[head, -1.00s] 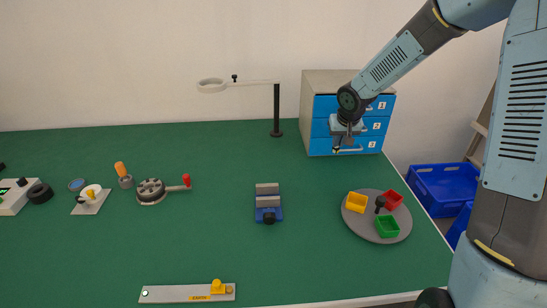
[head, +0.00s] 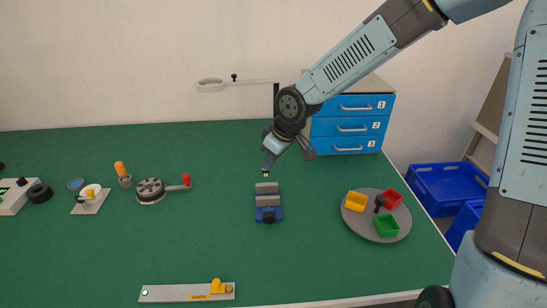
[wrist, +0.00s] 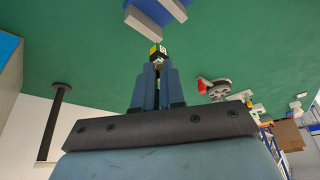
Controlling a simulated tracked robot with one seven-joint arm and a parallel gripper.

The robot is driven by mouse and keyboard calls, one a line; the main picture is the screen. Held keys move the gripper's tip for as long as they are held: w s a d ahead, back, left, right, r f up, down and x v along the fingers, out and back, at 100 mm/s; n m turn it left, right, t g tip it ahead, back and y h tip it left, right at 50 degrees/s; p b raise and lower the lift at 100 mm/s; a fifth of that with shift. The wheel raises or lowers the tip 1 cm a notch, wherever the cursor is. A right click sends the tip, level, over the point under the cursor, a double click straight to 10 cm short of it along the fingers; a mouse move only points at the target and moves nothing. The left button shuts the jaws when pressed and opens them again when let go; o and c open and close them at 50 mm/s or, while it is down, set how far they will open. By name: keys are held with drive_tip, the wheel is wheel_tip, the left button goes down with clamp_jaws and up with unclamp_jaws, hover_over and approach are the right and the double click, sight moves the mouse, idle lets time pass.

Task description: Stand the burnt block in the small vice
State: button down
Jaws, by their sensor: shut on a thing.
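My gripper (head: 268,166) is above the table, just behind the small vice (head: 268,200) in the head view. The vice has grey jaws and a blue body with a dark knob at its front. In the wrist view my gripper (wrist: 158,68) is shut on a small block (wrist: 157,50) with yellow, dark and whitish faces. The block is held at the fingertips, and part of it is hidden between them. The vice (wrist: 150,14) shows at the top edge of the wrist view, apart from the block. In the head view the block is very small at the fingertips.
A drawer unit (head: 350,127) with blue fronts stands back right, behind my arm. A magnifier lamp (head: 212,85) is behind the vice. A round grey tray (head: 363,227) with coloured bins lies to the right. A crank device (head: 151,190) is to the left. Green table around the vice is clear.

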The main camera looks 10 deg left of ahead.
sight(272, 184)
drive_tip(key=shift+f, duration=2.55)
drive_tip(key=shift+s+d, duration=0.15)
drive_tip(key=shift+d, duration=0.05)
drive_tip(key=shift+f, duration=1.9)
idle(0.7)
drive_tip(key=shift+r, duration=0.2)
idle(2.5)
